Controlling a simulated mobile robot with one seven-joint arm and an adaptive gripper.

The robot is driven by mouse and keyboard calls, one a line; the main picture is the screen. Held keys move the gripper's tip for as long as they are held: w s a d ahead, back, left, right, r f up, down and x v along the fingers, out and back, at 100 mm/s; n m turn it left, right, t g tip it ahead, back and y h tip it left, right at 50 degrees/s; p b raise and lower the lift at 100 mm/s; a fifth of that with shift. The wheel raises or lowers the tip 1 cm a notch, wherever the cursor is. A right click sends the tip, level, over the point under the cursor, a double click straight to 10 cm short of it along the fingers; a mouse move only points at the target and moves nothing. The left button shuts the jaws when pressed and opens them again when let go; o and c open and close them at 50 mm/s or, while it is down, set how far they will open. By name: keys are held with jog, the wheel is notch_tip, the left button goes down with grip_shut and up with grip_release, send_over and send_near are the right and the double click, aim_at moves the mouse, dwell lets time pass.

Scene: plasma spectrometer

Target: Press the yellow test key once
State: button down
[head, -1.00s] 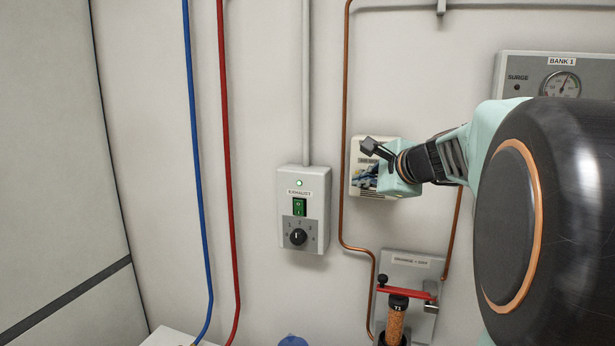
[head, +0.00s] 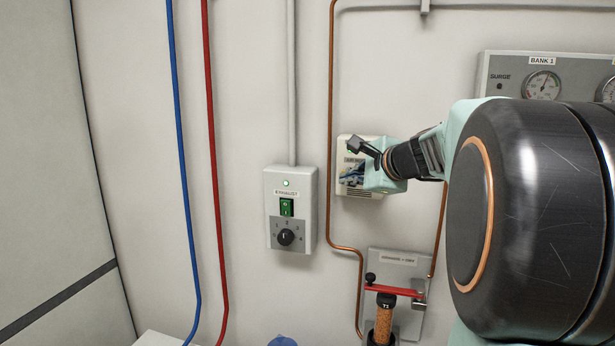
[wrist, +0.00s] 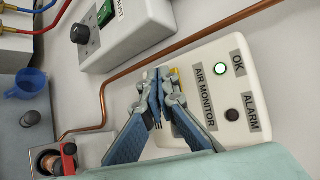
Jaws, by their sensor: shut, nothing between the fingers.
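The air monitor (wrist: 238,102) is a cream wall box with a lit green OK lamp (wrist: 220,70) and a dark ALARM lamp (wrist: 232,115) in the wrist view. A small patch of the yellow test key (wrist: 175,71) shows just beside my fingertips; my fingers hide most of it. My gripper (wrist: 158,73) is shut and empty, its tips over the label end of the monitor. I cannot tell whether they touch the key. In the head view my gripper (head: 357,172) covers much of the monitor (head: 343,188).
A switch box (head: 291,210) with a green rocker and black knob is on the wall to the left. A copper pipe (head: 331,120) runs between it and the monitor. Below is a panel with a red lever (head: 394,291). Gauges (head: 541,85) are at upper right.

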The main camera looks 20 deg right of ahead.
jog(key=shift+w+d, duration=0.15)
jog(key=shift+w, duration=0.05)
dwell(0.3)
jog(key=shift+s, duration=0.1)
jog(key=shift+s+a, duration=0.45)
jog(key=shift+s, duration=0.15)
